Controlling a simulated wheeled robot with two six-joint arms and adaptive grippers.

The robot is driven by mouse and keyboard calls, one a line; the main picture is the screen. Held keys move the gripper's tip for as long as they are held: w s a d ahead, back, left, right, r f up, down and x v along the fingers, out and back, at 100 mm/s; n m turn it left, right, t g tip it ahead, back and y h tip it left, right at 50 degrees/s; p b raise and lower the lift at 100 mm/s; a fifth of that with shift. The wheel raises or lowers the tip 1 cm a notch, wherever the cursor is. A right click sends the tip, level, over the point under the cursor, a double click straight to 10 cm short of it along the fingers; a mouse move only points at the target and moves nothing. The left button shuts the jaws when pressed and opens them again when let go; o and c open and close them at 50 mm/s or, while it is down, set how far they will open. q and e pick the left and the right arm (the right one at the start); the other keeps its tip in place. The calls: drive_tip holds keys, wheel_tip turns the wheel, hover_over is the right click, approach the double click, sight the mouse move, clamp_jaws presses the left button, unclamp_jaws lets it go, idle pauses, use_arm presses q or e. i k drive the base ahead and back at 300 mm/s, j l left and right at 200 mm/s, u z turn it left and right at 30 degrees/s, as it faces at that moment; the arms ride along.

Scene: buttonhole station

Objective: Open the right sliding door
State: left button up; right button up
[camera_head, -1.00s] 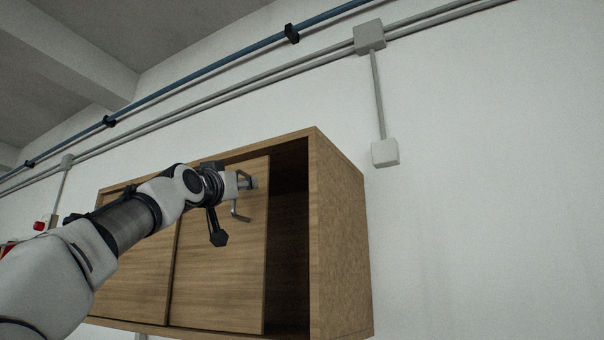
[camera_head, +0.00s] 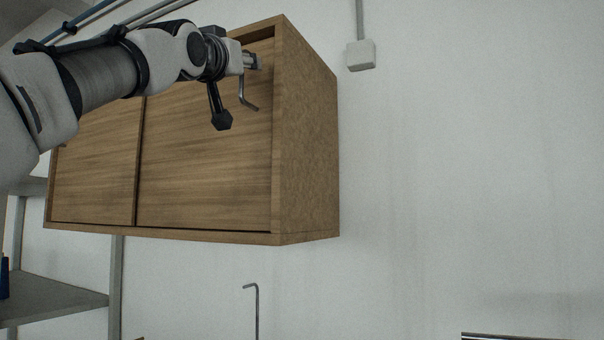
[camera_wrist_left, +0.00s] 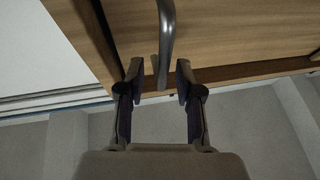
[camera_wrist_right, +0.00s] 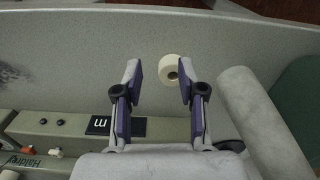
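The right sliding door (camera_head: 205,160) is a brown wooden panel on the wall cabinet (camera_head: 310,150). Its right edge sits against the cabinet's right side panel, with no opening showing there. Its bent metal handle (camera_head: 247,95) is near the upper right corner. My left gripper (camera_head: 253,61) is at the upper part of this handle. In the left wrist view, the handle (camera_wrist_left: 166,35) passes between the spread fingers of the left gripper (camera_wrist_left: 158,80), nearer the right finger; a firm grip does not show. My right gripper (camera_wrist_right: 158,80) is open and empty.
The left door (camera_head: 95,165) covers the cabinet's left part. A grey shelf (camera_head: 55,298) stands below left, and a thin bent rod (camera_head: 256,310) shows below the cabinet. In the right wrist view, a tape roll (camera_wrist_right: 170,68) lies beyond the fingers on a grey surface.

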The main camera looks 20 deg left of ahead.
sight(191, 174)
drive_tip(key=k+l, duration=0.1)
drive_tip(key=k, duration=0.9)
